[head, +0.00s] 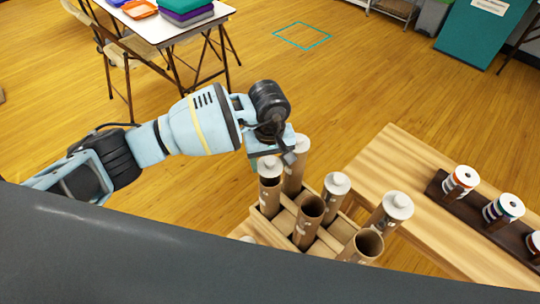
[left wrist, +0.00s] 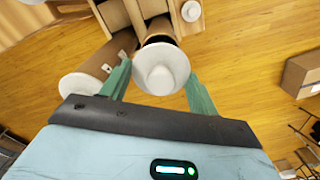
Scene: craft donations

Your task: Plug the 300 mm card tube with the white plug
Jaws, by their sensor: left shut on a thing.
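My left gripper (head: 268,163) is shut on a white plug (left wrist: 160,70), held between its two green fingers. The plug (head: 267,167) is over the mouth of a brown card tube (head: 269,199) standing in the left corner of a divided wooden crate (head: 328,244). In the left wrist view the tube's dark mouth (left wrist: 158,37) shows beside the plug, which looks a little above it. I cannot tell whether they touch. Tube lengths cannot be read. My right gripper is not in view.
Beside it stands a white-capped tube (head: 296,168). Other capped tubes (head: 334,192) (head: 389,214) and open tubes (head: 308,221) (head: 365,246) stand in the crate. Spools (head: 461,181) sit in a dark rack on the wooden table (head: 400,165).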

